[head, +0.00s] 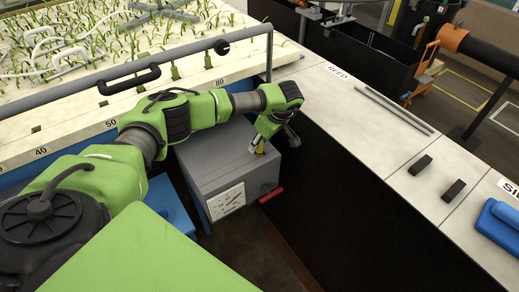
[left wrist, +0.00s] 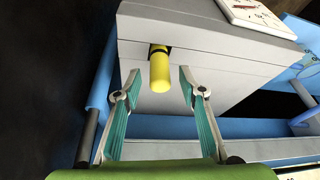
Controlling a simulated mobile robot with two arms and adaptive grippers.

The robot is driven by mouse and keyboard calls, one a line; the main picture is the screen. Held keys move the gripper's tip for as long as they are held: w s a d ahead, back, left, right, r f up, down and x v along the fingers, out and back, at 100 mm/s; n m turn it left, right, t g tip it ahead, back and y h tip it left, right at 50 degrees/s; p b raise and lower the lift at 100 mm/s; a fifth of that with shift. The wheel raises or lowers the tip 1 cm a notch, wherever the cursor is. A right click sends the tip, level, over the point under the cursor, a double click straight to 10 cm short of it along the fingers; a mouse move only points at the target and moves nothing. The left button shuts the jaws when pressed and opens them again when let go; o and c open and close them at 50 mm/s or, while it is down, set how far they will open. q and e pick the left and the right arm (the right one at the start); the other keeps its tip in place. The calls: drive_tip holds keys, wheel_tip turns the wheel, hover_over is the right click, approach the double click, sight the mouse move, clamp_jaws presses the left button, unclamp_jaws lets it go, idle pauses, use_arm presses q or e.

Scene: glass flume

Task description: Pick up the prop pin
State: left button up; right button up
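A yellow pin (left wrist: 160,72), which I take to be the prop pin, sticks out of a dark hole in the grey box (left wrist: 200,55). In the head view the yellow pin (head: 260,149) shows at the upper right of the grey box (head: 215,160). My left gripper (head: 273,142) is over that corner of the box. In the left wrist view my left gripper (left wrist: 159,75) is open and empty, with one fingertip on each side of the pin's free end. Neither finger appears to touch the pin. My right gripper is not in view.
A red handle (head: 271,194) and a dial plate (head: 226,201) are on the box's front. A grey rail (head: 190,55) runs along the planted bed behind my arm. The pale ledge (head: 385,140) to the right holds rods and dark blocks.

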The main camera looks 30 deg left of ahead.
use_arm(q)
clamp_jaws()
drive_tip(key=shift+r, duration=0.2)
